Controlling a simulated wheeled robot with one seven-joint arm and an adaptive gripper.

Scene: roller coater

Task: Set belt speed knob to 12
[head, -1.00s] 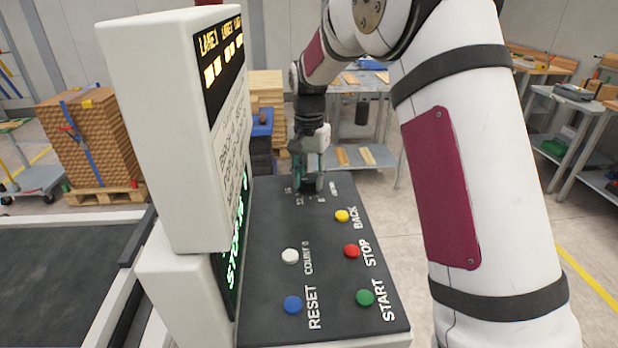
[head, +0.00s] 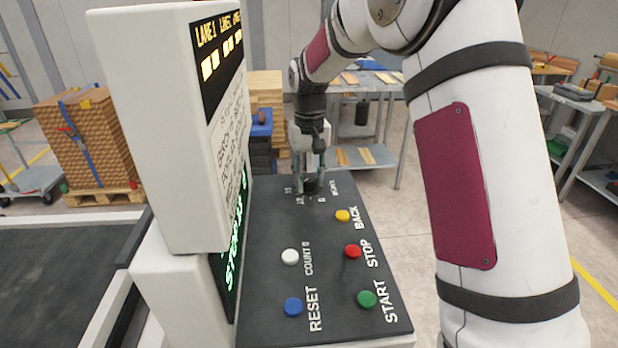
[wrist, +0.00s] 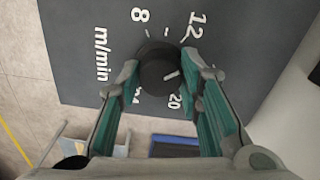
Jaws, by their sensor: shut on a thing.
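The belt speed knob (wrist: 158,66) is a round black knob on the dark sloping panel, inside a dial marked 8, 12, 20 and m/min. The 12 (wrist: 195,25) is up and right of it in the wrist view. A white pointer line shows on the lower right of the knob's top, near the right finger; its exact reading is unclear. My gripper (wrist: 160,70) has its two teal-padded fingers on either side of the knob, shut on it. The right finger hides part of the dial. In the head view my gripper (head: 311,183) is at the panel's far end.
Nearer on the panel (head: 262,222) are yellow BACK (head: 342,215), red STOP (head: 353,251), green START (head: 367,299), white COUNT (head: 290,256) and blue RESET (head: 293,306) buttons. A tall white display housing (head: 165,130) stands at the panel's left.

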